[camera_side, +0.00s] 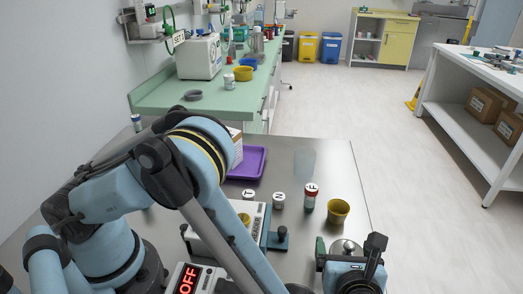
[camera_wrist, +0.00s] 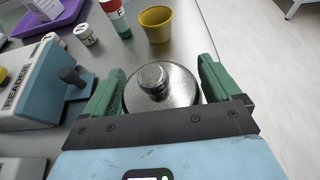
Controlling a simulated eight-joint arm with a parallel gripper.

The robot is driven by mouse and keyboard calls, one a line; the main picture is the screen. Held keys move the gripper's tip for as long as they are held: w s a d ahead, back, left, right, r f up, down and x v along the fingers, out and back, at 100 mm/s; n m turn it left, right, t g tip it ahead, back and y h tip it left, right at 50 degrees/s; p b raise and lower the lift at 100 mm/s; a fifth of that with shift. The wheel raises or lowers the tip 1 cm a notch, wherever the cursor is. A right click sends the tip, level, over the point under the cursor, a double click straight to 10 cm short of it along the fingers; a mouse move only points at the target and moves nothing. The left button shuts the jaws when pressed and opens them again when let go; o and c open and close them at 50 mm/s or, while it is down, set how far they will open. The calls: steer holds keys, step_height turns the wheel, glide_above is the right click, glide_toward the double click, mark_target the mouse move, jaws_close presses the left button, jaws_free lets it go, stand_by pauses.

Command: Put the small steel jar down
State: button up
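The small steel jar (camera_wrist: 160,86), with a round knob on its lid, is upright between the two green fingers of my gripper (camera_wrist: 160,88) in the wrist view. The fingers lie against its sides, and my gripper is shut on it. In the side view the jar's lid (camera_side: 346,247) shows at my gripper (camera_side: 347,252), near the front right of the steel table (camera_side: 315,160). The jar's underside is hidden, so I cannot tell whether it touches the table.
A yellow cup (camera_side: 338,211) stands just behind the jar, with a red-capped bottle (camera_side: 310,199) to its left. Bare table lies behind the cup.

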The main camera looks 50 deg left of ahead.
steer(key=shift+o, duration=0.6)
steer(key=shift+s+d+r, duration=0.2)
steer(key=shift+s+d, duration=0.1)
steer(key=shift+d, duration=0.1)
steer(key=v, duration=0.4)
steer(key=shift+s+d+r, duration=0.1)
steer(key=shift+r, duration=0.15)
step_height(320, 180, up, 5)
steer(key=shift+r, duration=0.65)
steer(key=shift+w+a+r, duration=0.2)
steer(key=shift+w+a, duration=0.05)
steer(key=shift+a, duration=0.15)
steer(key=w+a+r+n+g+h, duration=0.1)
steer(key=a+n+g+h, duration=0.1)
steer(key=a+n, duration=0.4)
steer(key=w+a+r+n+g+h, duration=0.1)
steer(key=a+r+n+g+h, duration=0.15)
steer(key=a, duration=0.45)
steer(key=s+a+n+t+h, duration=0.1)
steer(key=s+a+n+h, duration=0.1)
steer(key=a+n, duration=0.4)
steer(key=s+a+n+t+h, duration=0.1)
steer(key=s+a+n+h, duration=0.2)
steer(key=n, duration=0.9)
steer(key=s+a, duration=0.2)
steer(key=shift+a, duration=0.35)
